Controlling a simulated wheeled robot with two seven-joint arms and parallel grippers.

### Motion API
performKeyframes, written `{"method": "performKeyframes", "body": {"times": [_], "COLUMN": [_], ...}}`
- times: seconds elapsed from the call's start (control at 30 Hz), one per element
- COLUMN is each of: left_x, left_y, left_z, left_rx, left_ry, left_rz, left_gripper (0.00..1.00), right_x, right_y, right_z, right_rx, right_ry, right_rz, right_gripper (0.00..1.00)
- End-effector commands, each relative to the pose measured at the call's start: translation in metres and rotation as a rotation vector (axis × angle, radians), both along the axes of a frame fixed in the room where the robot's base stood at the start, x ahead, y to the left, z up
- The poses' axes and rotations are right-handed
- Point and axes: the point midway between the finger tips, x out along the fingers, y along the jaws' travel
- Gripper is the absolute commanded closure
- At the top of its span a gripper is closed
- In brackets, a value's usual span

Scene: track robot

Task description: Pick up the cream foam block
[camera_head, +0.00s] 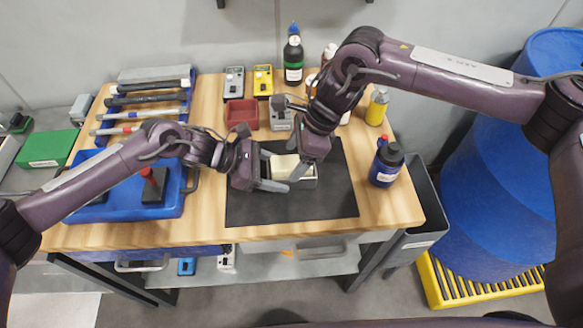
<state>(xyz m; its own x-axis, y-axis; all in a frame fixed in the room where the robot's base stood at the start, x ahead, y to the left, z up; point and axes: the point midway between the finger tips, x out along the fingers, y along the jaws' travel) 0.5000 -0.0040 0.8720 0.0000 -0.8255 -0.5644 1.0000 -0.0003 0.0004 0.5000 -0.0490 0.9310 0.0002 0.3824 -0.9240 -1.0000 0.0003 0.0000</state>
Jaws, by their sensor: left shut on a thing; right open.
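A blue bottle (385,166) stands right, a blue tray (110,208) left.

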Motion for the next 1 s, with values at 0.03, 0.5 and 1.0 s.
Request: {"method": "performKeyframes", "body": {"times": [0.03,0.5,1.0], "left_x": [-0.0004,-0.0004,-0.0004], "left_y": [0.0007,0.0008,0.0009], "left_z": [-0.0018,-0.0017,-0.0018], "left_rx": [0.004,0.004,0.004], "left_ry": [0.002,0.002,0.002], "left_rz": [0.001,0.001,0.001], "left_gripper": [0.67,0.67,0.67], "right_x": [0.0000,0.0001,0.0001], "right_y": [-0.0001,-0.0001,-0.0001], "right_z": [-0.0003,-0.0050,-0.0048], "right_rx": [0.000,0.000,0.000], "right_ry": [0.000,0.000,0.000], "right_rz": [0.000,0.000,0.000], "right_gripper": [0.30,0.30,0.71]}}
